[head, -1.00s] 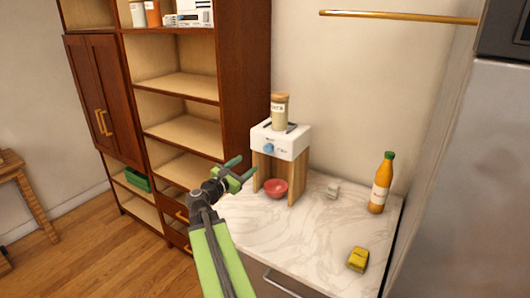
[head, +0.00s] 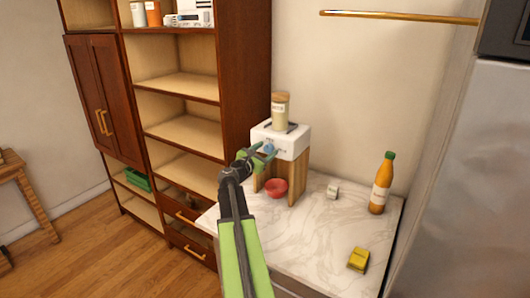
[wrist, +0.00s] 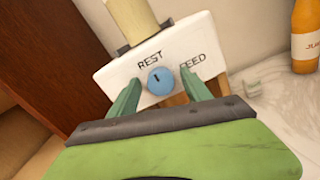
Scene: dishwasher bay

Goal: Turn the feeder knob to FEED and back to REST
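The feeder (head: 291,141) is a white box on wooden legs on the marble counter, with a jar (head: 280,110) on top. Its round blue knob (wrist: 160,81) shows in the wrist view between the printed words REST and FEED, below them. The knob's dark mark points up, nearer REST. In the head view the knob (head: 269,149) is partly behind my fingers. My gripper (head: 266,152) is open in front of the feeder's face. In the wrist view its green fingers (wrist: 161,95) stand either side of the knob, apart from it; I cannot tell the remaining depth.
A red bowl (head: 276,188) sits under the feeder. A small white block (head: 333,192), an orange bottle (head: 381,184) and a yellow item (head: 358,260) stand on the counter (head: 310,235). A brown shelf unit (head: 245,85) is at the left, a fridge (head: 455,180) at the right.

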